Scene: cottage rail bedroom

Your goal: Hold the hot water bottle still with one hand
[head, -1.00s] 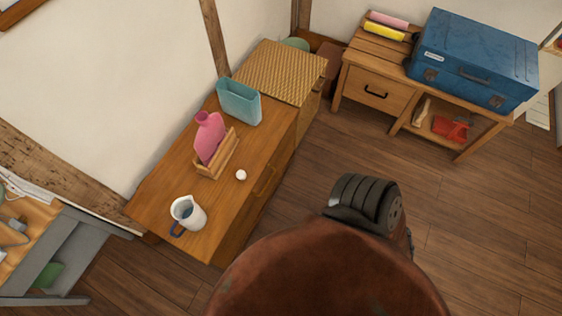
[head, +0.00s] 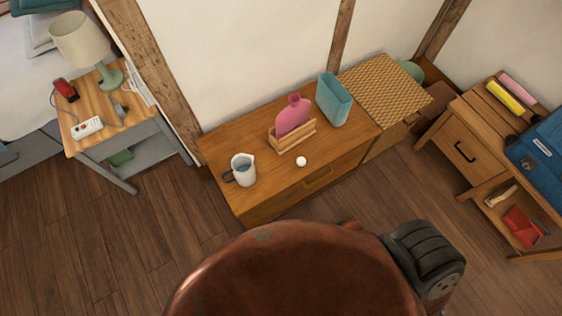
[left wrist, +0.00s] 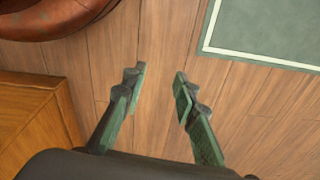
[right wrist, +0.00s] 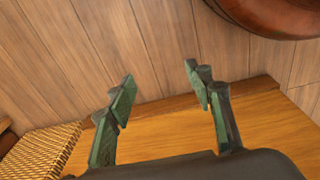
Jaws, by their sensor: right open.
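The pink hot water bottle (head: 292,117) stands upright in a small wooden rack (head: 293,137) on the wooden cabinet (head: 240,203). A round white item (head: 301,161), perhaps its stopper, lies in front of the rack. A pitcher (head: 243,170) with a dark handle stands to the left. In the left wrist view my left gripper (left wrist: 159,77) is open and empty above the floor. In the right wrist view my right gripper (right wrist: 158,78) is open and empty, near the cabinet's edge (right wrist: 200,128). Neither gripper shows in the head view. The bottle is in neither wrist view.
A teal container (head: 333,100) stands right of the bottle, by a woven-topped chest (head: 388,85). A nightstand (head: 95,100) with a lamp (head: 82,42) is at left. A desk (head: 460,150) with a blue case (head: 540,150) is at right. Floor in front is clear.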

